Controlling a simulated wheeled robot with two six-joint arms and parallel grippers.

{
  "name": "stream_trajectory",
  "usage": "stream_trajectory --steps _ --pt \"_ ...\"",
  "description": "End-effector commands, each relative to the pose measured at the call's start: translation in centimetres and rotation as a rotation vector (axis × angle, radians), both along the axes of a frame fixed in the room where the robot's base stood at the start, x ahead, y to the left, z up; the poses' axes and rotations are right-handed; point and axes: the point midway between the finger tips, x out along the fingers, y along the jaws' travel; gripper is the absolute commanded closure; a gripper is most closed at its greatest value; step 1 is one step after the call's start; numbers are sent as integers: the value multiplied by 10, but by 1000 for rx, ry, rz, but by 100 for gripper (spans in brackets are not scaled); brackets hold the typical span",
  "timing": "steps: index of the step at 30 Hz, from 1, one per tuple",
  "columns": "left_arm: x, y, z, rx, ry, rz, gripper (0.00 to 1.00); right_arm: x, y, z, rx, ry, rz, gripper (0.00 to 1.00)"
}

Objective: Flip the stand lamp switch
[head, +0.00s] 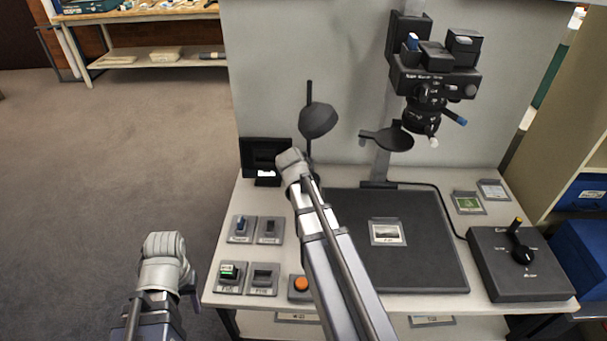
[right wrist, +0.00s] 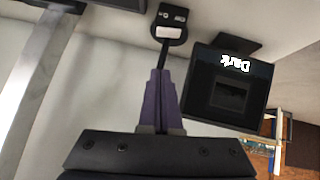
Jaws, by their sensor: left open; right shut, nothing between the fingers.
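The black stand lamp (head: 318,120) with its domed shade stands at the back left of the table in the head view; its lower part is hidden behind my right arm. In the right wrist view a dark plate with a white rocker switch (right wrist: 169,32) and small marks shows at the top centre. My right gripper (right wrist: 160,72) is shut and empty, its fingers pointing toward that plate; a thin dark stem lies between them in the picture, and contact cannot be told. My left gripper (head: 165,247) is open and empty, left of the table.
A black box reading "Dark" (right wrist: 236,92) stands close beside my right fingers. Several switches and an orange button (head: 301,284) are at the table's front left. A dark board (head: 430,265), a camera stand (head: 430,80) and a dial box (head: 520,262) fill the right.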

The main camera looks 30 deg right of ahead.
Motion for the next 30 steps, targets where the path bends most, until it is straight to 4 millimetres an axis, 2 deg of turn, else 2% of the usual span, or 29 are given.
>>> stream_trajectory --steps 1,8,15,20,30 --pt "0 0 -14 0 0 0 50 8 -6 -14 -1 0 -1 100" --pt "0 0 -46 0 0 0 50 33 -27 -46 -1 -1 0 100" --pt "0 0 -74 0 0 0 50 28 -31 -74 -1 -1 0 100" --pt "0 0 -80 0 0 0 50 27 -33 -80 -1 -1 0 100" --pt "0 0 -79 0 0 0 50 27 -33 -79 1 -2 0 100"
